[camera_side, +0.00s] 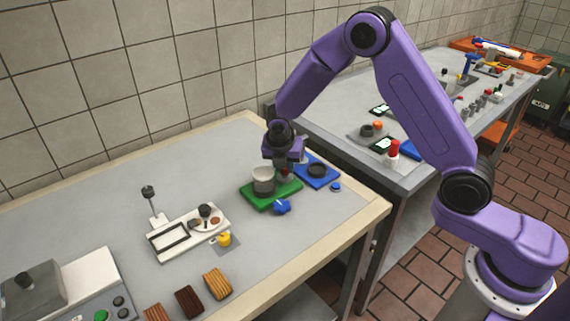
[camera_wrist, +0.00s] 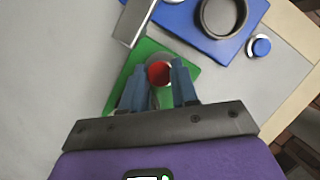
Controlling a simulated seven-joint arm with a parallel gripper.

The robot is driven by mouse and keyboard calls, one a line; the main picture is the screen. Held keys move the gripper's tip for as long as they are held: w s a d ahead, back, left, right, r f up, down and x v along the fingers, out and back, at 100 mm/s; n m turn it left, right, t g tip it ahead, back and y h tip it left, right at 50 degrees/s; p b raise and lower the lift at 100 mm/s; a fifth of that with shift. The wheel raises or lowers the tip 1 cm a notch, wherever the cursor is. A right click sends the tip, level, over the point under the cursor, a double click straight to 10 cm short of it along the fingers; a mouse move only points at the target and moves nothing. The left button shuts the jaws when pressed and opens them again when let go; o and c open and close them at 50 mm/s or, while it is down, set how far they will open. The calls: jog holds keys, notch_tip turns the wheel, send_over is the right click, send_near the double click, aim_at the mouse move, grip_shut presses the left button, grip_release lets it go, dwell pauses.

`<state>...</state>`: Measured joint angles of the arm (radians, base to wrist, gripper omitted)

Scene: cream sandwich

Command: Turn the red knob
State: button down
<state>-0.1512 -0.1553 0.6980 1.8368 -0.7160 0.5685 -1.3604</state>
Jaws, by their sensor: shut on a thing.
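The red knob (camera_wrist: 158,73) shows in the wrist view between the fingertips of my gripper (camera_wrist: 158,82). The fingers are shut on it from both sides. In the side view my gripper (camera_side: 284,170) is low over the right part of the green base (camera_side: 262,204). A little red of the knob shows there under the fingers, mostly hidden by them.
A blue base (camera_side: 326,178) with a dark ring lies right behind the green one, with a blue button (camera_side: 335,187) nearby. A blue piece (camera_side: 282,207) sits at the green base's front edge. A white tray (camera_side: 185,232) and yellow item (camera_side: 224,239) lie left.

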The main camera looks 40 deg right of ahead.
jog(key=m, duration=0.2)
jog(key=m+g, duration=0.1)
jog(key=m, duration=0.1)
jog(key=shift+w+a+m+g+h, duration=0.1)
jog(key=shift+w+m+g+h, duration=0.05)
jog(key=shift+m+g+h, duration=0.2)
jog(key=m+g, duration=0.1)
jog(key=m, duration=0.2)
jog(key=shift+w+m, duration=0.1)
jog(key=shift+m, duration=0.25)
jog(key=m+g, duration=0.2)
jog(key=m, duration=0.2)
jog(key=shift+w, duration=0.1)
jog(key=shift+m+g+y, duration=0.55)
jog(key=shift+m+g, duration=0.1)
jog(key=shift+m, duration=1.35)
jog(key=c, duration=0.9)
grip_release()
jog(key=shift+o, duration=0.2)
jog(key=shift+w+d, duration=0.1)
jog(key=shift+d, duration=0.1)
jog(key=shift+d, duration=0.1)
